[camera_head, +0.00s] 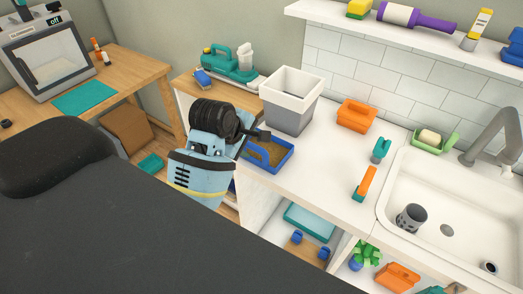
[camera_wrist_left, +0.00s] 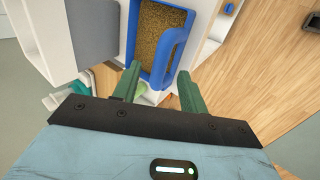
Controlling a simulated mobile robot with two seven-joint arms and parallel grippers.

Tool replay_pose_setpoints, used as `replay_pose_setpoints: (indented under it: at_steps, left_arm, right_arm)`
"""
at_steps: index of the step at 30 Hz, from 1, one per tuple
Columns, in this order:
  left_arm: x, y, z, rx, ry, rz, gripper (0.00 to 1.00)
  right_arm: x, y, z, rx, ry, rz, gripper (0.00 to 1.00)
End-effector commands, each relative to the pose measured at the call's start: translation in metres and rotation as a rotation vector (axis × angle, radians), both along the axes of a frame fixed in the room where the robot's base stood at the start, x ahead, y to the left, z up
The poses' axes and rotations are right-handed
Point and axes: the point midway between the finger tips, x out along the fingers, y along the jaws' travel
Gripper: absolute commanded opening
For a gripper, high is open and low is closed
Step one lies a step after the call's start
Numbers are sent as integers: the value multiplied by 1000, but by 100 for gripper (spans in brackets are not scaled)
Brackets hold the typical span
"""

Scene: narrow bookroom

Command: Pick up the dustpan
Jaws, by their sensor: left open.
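A blue pan with a brown grainy inside and a raised blue handle, which looks like the dustpan (camera_head: 281,165), lies at the left end of the white counter. It also shows at the top of the left wrist view (camera_wrist_left: 131,35). My left gripper (camera_wrist_left: 158,86) is open, with its two green fingers apart and pointing toward the pan's near end. The pan's near edge and handle lie between and beyond the fingertips in that view; I cannot tell whether they touch. My right gripper is not in view.
A grey-white bin (camera_head: 292,98) stands just behind the pan. An orange caddy (camera_head: 357,115), a teal brush (camera_head: 380,150) and an orange-handled brush (camera_head: 365,184) lie on the counter, left of the sink (camera_head: 450,195). Open shelves lie below the counter.

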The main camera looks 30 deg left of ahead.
Motion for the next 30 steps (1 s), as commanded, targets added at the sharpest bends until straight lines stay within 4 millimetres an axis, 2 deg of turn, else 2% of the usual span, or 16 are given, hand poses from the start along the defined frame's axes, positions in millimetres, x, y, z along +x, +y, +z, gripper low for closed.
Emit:
replay_pose_setpoints:
  at_steps: [5, 10, 15, 24, 30]
  left_arm:
    - [4, 1, -6, 1, 1, -1, 43]
    - [16, 3, -27, 1, 3, -1, 43]
    - [26, 1, -40, 1, 0, -1, 43]
    - [29, 1, -43, 1, -2, 0, 43]
    - [29, 1, -43, 1, -2, 0, 17]
  right_arm:
    - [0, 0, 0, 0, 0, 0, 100]
    - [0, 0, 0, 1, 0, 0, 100]
    - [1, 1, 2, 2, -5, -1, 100]
    - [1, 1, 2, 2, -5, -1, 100]
    - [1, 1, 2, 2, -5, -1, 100]
